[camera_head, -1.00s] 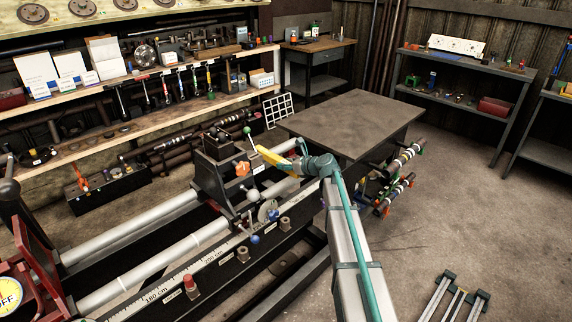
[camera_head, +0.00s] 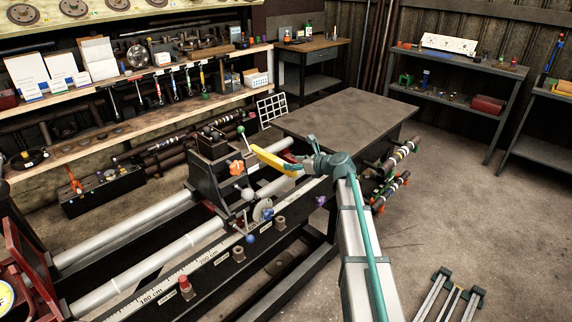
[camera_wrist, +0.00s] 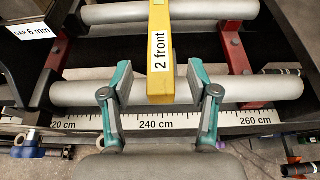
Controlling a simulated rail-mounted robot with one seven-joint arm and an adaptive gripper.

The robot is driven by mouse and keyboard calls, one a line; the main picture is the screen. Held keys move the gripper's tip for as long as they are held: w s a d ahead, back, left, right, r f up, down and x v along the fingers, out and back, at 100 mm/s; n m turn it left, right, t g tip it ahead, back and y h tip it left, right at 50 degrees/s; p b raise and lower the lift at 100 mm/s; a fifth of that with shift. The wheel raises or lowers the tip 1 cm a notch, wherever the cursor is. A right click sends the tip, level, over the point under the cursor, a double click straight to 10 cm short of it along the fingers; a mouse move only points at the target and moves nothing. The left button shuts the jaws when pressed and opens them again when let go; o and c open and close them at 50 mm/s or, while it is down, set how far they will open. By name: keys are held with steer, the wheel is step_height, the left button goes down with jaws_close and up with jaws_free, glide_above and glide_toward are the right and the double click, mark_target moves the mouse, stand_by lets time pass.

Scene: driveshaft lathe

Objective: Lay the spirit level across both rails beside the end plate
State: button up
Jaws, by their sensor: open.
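The spirit level is a yellow bar (camera_wrist: 160,25) marked "2 front". In the wrist view it spans the far rail (camera_wrist: 110,13) and the near rail (camera_wrist: 85,92), its near end over the near rail. I cannot tell whether its underside touches both. It also shows in the head view (camera_head: 272,159), right of the dark tailstock. My gripper (camera_wrist: 157,82) is open, with one finger on each side of the level's near end and visible gaps; it shows in the head view (camera_head: 305,158).
The tailstock (camera_head: 208,170) with its levers stands on the rails left of the spirit level. A scale strip (camera_wrist: 185,120) runs along the front of the bed. A dark table (camera_head: 350,115) lies behind my arm. Open floor is at the right.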

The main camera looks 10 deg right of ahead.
steer(key=shift+v, duration=1.9)
steer(key=s+a+f+n+g+h, duration=0.2)
steer(key=s+f+n+g, duration=0.3)
steer(key=s+f+n, duration=0.95)
steer(key=s+a+f+n+g+h, duration=0.15)
steer(key=s+f+n+g, duration=0.45)
steer(key=s+f, duration=0.95)
steer(key=s+a+f+n+g+h, duration=0.1)
steer(key=s+f+n+g, duration=0.1)
steer(key=s+f, duration=0.4)
steer(key=s+a+f+n+g+h+p, duration=0.1)
steer(key=s+f, duration=0.5)
steer(key=s, duration=1.1)
steer(key=s+a+f+n+g+h+p, duration=0.1)
steer(key=s+f+n, duration=0.4)
steer(key=s, duration=0.6)
steer(key=f+g+h, duration=0.1)
steer(key=g, duration=0.1)
steer(key=shift+s+g, duration=0.15)
steer(key=shift+g, duration=0.25)
